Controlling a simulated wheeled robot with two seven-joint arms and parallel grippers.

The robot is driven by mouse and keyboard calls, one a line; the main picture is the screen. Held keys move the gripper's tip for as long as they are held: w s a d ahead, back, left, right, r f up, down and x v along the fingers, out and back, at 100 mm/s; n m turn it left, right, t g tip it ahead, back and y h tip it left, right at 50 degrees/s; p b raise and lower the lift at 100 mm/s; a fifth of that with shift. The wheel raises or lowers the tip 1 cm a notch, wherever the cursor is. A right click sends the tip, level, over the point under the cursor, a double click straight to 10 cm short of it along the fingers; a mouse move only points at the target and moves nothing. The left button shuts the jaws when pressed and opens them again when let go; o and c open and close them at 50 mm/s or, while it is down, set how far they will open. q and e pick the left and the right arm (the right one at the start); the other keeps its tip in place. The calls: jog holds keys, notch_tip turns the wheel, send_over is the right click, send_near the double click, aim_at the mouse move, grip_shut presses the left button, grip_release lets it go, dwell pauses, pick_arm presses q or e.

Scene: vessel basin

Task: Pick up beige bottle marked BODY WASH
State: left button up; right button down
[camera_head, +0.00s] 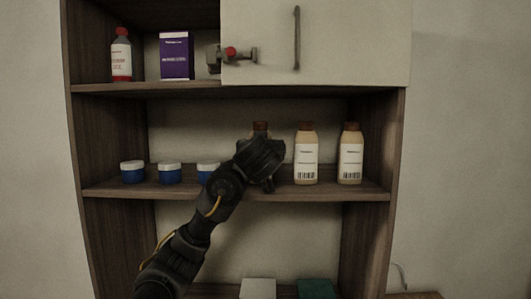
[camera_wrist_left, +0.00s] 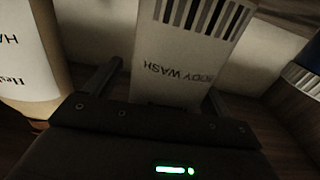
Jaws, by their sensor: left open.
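The beige bottle marked BODY WASH (camera_wrist_left: 190,65) stands in front of my left gripper (camera_wrist_left: 162,85) in the left wrist view, its label upside down there. The open fingers are on either side of its lower part in that picture; I cannot tell whether they touch it. In the head view my left gripper (camera_head: 262,162) is at the middle shelf and hides most of this bottle; only its brown cap (camera_head: 261,128) and a little of its top show. My right gripper is not in view.
Two similar beige bottles, one nearer (camera_head: 306,155) and one farther right (camera_head: 350,155), stand beside it. Several blue jars (camera_head: 170,174) stand on the left of the wooden shelf (camera_head: 345,192). Above are a red-capped bottle (camera_head: 121,58), a purple box (camera_head: 176,56) and a cabinet door (camera_head: 350,40).

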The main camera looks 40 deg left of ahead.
pick_arm(q)
jog(key=shift+s+r, duration=0.1)
jog(key=shift+s, duration=0.25)
jog(key=shift+w, duration=0.25)
jog(key=c, duration=0.9)
jog(key=shift+c, duration=0.9)
jog(key=shift+s, duration=0.15)
jog(key=shift+c, duration=0.4)
jog(key=shift+a, duration=0.1)
